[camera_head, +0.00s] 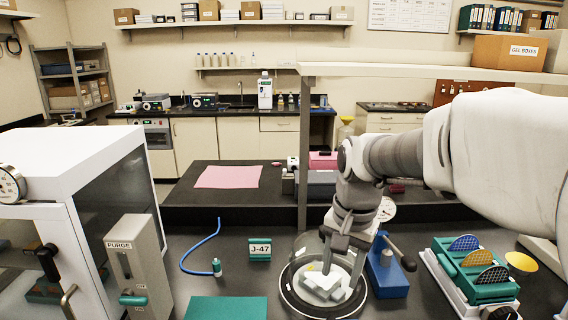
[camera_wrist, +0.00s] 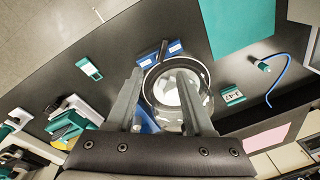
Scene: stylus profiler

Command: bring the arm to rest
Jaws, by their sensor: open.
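My gripper (camera_head: 337,262) hangs from my arm over the round glass-walled dish with a dark rim (camera_head: 284,286). In the wrist view, the two fingers of my gripper (camera_wrist: 161,76) are spread apart with nothing between them. The round dish (camera_wrist: 206,76) with a pale disc inside shows beyond and between the fingers. In the head view my gripper partly hides the dish's inside, and I cannot tell the exact height gap.
A blue block with a dark lever (camera_head: 388,278) stands just right of the dish. A teal rack (camera_head: 475,275) with round discs is farther right. A J-47 sign (camera_head: 260,250), blue tube (camera_head: 188,258) and teal mat (camera_head: 227,308) lie left. A white cabinet (camera_head: 60,165) stands far left.

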